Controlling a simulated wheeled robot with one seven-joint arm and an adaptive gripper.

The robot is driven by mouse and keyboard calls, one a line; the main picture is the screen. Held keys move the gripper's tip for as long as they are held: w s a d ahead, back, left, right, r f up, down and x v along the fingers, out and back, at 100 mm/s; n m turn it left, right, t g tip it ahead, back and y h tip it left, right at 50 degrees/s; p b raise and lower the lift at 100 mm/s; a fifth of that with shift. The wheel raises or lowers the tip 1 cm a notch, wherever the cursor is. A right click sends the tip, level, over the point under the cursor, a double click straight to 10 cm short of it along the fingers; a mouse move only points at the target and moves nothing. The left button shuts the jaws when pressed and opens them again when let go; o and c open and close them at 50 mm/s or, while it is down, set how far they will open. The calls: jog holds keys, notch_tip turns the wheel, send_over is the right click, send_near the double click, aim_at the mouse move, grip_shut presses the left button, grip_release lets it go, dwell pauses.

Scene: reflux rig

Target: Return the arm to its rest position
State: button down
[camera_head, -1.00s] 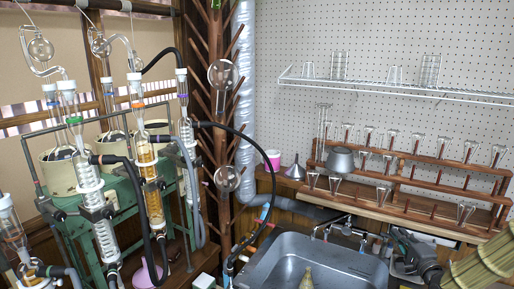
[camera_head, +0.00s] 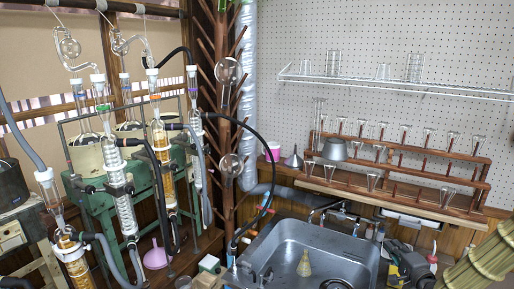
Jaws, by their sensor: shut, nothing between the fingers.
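The task's rest position cannot be judged from this picture.
A green bench frame (camera_head: 88,205) with glass reflux columns stands left. A brown drying tree (camera_head: 222,130) rises at centre. A wooden glassware rack (camera_head: 400,172) stands right below a wire shelf (camera_head: 400,86). A yellow-green ridged object (camera_head: 485,262) fills the lower right.

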jog(key=s+a+f+n+g, duration=0.4)
jog(key=s+a+f, duration=0.45)
jog(key=f, duration=0.25)
jog(key=s+a+f+n+g, duration=0.45)
jog(key=s+a+f, duration=0.35)
jog(key=s+f, duration=0.25)
jog(key=s+a+f+n+g, duration=0.2)
jog(key=s+f+g, duration=0.1)
jog(key=s, duration=0.7)
jog(key=s+a+f+n+g+h, duration=0.1)
jog(key=s+a+f+n+g, duration=0.15)
jog(key=s, duration=0.75)
jog(key=s+a+f+n+g, duration=0.2)
jog(key=s+f+n+g, duration=0.1)
jog(key=s, duration=0.6)
notch_tip(320, 180, down, 13)
jog(key=b, duration=1.3)
jog(key=shift+w+r, duration=0.1)
jog(key=shift+r, duration=0.05)
